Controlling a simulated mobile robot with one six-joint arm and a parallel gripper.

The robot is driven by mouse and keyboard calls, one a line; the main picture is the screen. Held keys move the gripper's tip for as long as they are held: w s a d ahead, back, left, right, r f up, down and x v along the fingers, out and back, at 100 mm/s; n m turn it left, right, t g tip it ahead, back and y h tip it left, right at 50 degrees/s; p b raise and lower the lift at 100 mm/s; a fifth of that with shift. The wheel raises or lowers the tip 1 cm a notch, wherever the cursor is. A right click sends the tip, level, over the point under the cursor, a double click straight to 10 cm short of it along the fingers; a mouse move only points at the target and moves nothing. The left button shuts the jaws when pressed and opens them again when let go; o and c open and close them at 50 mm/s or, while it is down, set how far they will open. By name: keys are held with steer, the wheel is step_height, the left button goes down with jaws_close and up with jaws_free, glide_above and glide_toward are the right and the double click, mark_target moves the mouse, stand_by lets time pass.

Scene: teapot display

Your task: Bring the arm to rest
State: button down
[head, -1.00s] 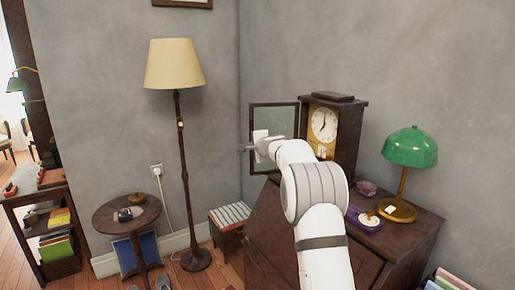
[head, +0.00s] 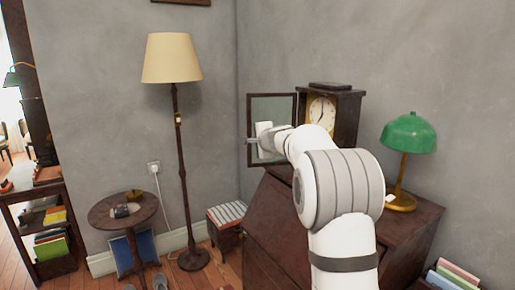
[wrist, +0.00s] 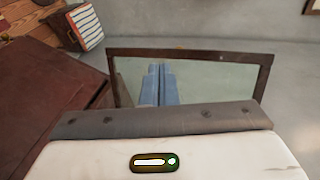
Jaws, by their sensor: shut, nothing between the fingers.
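My gripper (head: 249,141) is at the end of my raised white arm, left of the mantel clock (head: 322,112) and in front of its open glass door (head: 272,104). In the wrist view, the two bluish fingers (wrist: 160,68) lie side by side, shut, with nothing between them. The framed glass door (wrist: 190,54) fills the view around and behind them. I cannot tell how much space lies between fingers and glass. My arm hides the lower part of the clock.
The clock stands on a dark slant-front desk (head: 276,215). A green lamp (head: 408,134) stands right of my arm. A floor lamp (head: 176,140), a small round table (head: 103,219) and a striped-top stool (head: 226,214) stand to the left. Open air lies left of the gripper.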

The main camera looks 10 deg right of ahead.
steer(key=s+a+f+n+g+y, duration=0.1)
steer(key=s+a+f+n+g, duration=0.15)
steer(key=s, duration=0.65)
steer(key=s+a+f+n+g+p, duration=0.1)
steer(key=s+a+n, duration=0.3)
steer(key=s, duration=0.5)
steer(key=s+a+f+n+g+y, duration=0.1)
steer(key=s+a+n+g, duration=0.15)
steer(key=s, duration=0.65)
steer(key=s+d+f+n+g+h+p, duration=0.1)
steer(key=s+f, duration=0.4)
steer(key=s, duration=0.7)
steer(key=s+d+f+n+g+h, duration=0.2)
steer(key=s+f+n, duration=0.4)
steer(key=s, duration=0.6)
steer(key=g+h, duration=0.1)
steer(key=g, duration=0.1)
steer(key=shift+s+d+f+g+p, duration=0.2)
steer(key=shift+s+g+p, duration=0.1)
steer(key=shift+s+p, duration=0.1)
